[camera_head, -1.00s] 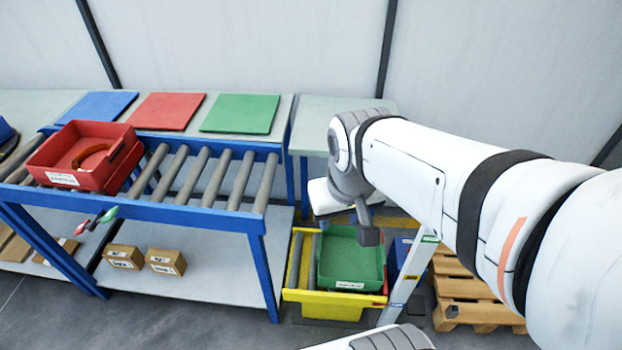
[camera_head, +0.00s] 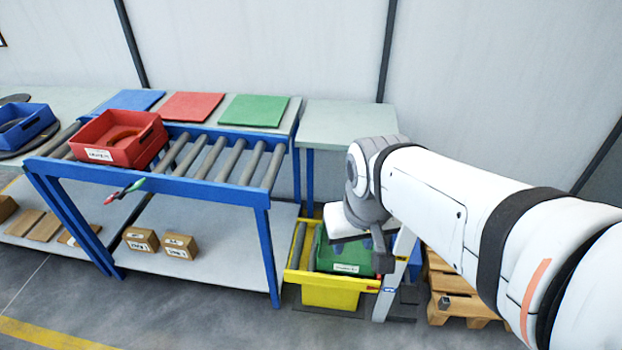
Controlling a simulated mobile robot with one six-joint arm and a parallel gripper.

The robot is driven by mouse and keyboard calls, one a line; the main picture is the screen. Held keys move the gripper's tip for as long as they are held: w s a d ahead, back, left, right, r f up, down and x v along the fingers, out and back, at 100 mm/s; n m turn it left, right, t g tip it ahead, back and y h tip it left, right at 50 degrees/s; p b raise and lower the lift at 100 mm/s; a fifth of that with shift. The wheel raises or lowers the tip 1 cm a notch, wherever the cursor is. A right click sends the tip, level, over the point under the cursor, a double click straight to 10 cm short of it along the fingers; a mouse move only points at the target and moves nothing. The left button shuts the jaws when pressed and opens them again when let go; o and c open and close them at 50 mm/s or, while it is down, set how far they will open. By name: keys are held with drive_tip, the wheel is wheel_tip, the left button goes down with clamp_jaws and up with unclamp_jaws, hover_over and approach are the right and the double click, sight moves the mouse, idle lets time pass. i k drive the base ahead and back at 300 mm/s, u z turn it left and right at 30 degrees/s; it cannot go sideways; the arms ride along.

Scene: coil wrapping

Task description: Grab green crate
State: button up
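The green crate (camera_head: 335,258) sits in a yellow roller stand (camera_head: 330,292) on the floor, right of the conveyor. It has a white label on its front, and its right part is hidden behind my gripper. My gripper (camera_head: 381,262) is above and in front of the crate's right side, pointing down. I cannot tell whether it touches the crate. Its fingers are small and partly hidden, so its opening does not show.
A roller conveyor (camera_head: 205,187) with a red crate (camera_head: 118,138) stands at left. A blue crate (camera_head: 25,127) is farther left. Blue, red and green mats lie behind. A wooden pallet (camera_head: 455,290) is right of the stand. The front floor is clear.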

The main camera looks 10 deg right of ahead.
sight(354, 259)
drive_tip(key=z, duration=0.3)
drive_tip(key=i, duration=0.9)
drive_tip(key=u, duration=0.25)
